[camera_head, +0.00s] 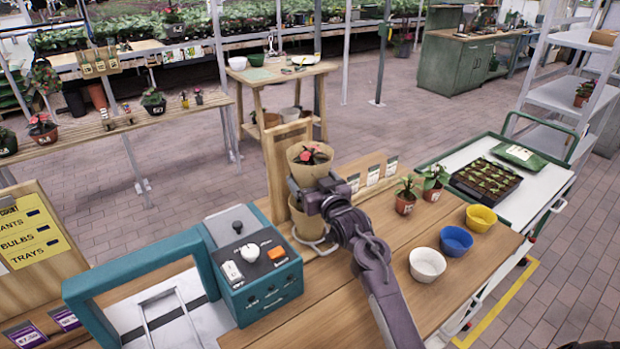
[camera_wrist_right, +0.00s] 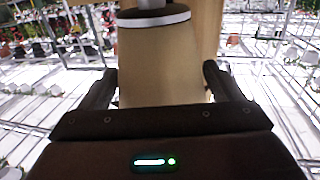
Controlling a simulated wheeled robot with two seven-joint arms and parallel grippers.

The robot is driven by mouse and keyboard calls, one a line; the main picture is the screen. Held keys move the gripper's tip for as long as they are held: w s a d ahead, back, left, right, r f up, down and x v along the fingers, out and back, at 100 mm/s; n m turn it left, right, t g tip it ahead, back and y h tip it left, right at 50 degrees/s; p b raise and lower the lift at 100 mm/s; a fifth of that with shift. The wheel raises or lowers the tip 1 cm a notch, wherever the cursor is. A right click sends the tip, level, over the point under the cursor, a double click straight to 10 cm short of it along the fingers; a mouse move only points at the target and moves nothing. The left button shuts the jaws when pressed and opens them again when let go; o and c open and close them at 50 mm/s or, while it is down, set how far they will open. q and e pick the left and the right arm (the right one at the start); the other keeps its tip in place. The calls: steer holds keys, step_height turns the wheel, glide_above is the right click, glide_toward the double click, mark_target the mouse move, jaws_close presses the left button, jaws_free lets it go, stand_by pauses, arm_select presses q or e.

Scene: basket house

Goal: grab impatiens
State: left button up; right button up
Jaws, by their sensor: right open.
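A small plant with red flowers (camera_head: 311,155) shows in the top of a tan pot (camera_head: 308,172), in front of an upright wooden board. A second tan shape, like a pot (camera_head: 304,219), is below it, partly hidden by my right arm. My right gripper (camera_head: 312,196) is at these tan pots. In the right wrist view its open fingers (camera_wrist_right: 157,85) stand on either side of a tan tapered body (camera_wrist_right: 158,60) with a white band; I cannot tell whether they touch it. Two small terracotta pots (camera_head: 405,204) (camera_head: 432,193) with leafy plants stand to the right. My left gripper is not in view.
White (camera_head: 427,264), blue (camera_head: 456,241) and yellow (camera_head: 481,218) bowls stand on the wooden table (camera_head: 345,300). A teal device (camera_head: 258,270) is left of my arm. A seedling tray (camera_head: 486,181) lies on a cart at the right. Card holders (camera_head: 373,174) stand behind.

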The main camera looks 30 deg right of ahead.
mark_target(305, 169)
steer(key=w, duration=0.3)
steer(key=shift+d, duration=0.1)
steer(key=c, duration=0.7)
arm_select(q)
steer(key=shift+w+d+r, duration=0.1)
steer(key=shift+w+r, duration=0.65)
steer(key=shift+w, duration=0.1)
arm_select(e)
steer(key=c, duration=0.5)
steer(key=shift+r, duration=0.1)
